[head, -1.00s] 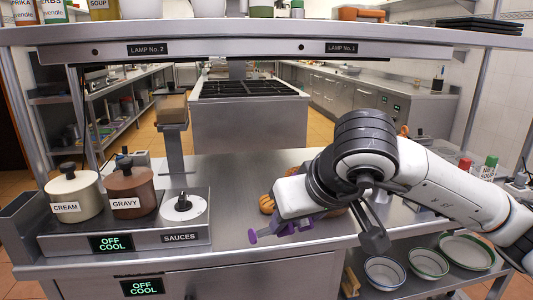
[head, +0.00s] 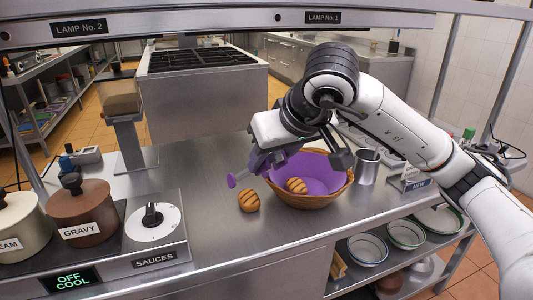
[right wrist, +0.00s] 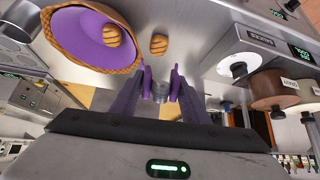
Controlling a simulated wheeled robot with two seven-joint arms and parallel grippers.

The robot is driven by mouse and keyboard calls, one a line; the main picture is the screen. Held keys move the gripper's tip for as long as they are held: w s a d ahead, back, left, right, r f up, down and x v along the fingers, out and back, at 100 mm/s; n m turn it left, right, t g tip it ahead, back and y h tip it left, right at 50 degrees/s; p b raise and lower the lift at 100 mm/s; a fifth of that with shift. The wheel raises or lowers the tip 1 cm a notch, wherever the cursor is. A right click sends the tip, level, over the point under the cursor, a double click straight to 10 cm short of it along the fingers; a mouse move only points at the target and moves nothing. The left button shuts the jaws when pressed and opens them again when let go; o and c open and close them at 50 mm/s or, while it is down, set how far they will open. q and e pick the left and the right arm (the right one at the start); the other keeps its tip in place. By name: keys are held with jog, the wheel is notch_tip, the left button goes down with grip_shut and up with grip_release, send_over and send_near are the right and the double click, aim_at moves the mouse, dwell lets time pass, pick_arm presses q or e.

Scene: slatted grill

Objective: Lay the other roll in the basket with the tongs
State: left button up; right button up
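A grilled roll (head: 249,201) with dark stripes lies on the steel counter, just left of the basket. It also shows in the right wrist view (right wrist: 159,44). Another striped roll (head: 297,185) lies in the wicker basket (head: 318,201), which has a purple lining; the basket is also in the right wrist view (right wrist: 122,68). My right gripper (head: 262,158) holds purple tongs (head: 233,181) above the counter, behind and left of the basket. The tongs' two arms (right wrist: 147,82) stand apart with nothing visibly pinched between them. My left gripper is out of view.
A metal cup (head: 367,166) stands right of the basket. The sauce warmer (head: 160,257) with the gravy pot (head: 82,213) is at the left. Several bowls (head: 405,233) sit on the shelf below. The lamp rail (head: 200,28) crosses above. The counter in front of the loose roll is clear.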

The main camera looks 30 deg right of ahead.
pick_arm(q)
jog(key=shift+s+f, duration=0.15)
jog(key=shift+f, duration=0.15)
pick_arm(e)
jog(key=shift+f, duration=0.1)
jog(key=shift+f, duration=0.1)
